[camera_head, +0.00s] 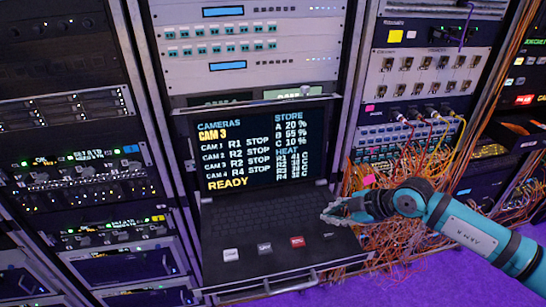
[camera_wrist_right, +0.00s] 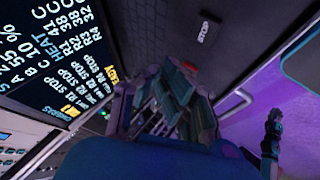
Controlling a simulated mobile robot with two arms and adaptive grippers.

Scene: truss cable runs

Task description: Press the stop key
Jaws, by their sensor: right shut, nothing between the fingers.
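The stop key (camera_wrist_right: 208,30) shows in the right wrist view near the top, a small dark key with a pale STOP label on the dark console deck. In the head view it seems to be the dark key (camera_head: 328,235) at the right end of the key row; its label is too small to read there. My right gripper (camera_head: 332,215) is shut and empty over the right part of the console keyboard, just behind that key. It also shows in the right wrist view (camera_wrist_right: 180,80), apart from the stop key. My left gripper is not in view.
A white key (camera_head: 231,255), a grey key (camera_head: 264,248) and a red key (camera_head: 297,242) share the row. The screen (camera_head: 262,145) stands behind, showing READY and STOP rows. Orange cables (camera_head: 400,240) hang close right of the drawer. Racks flank the console.

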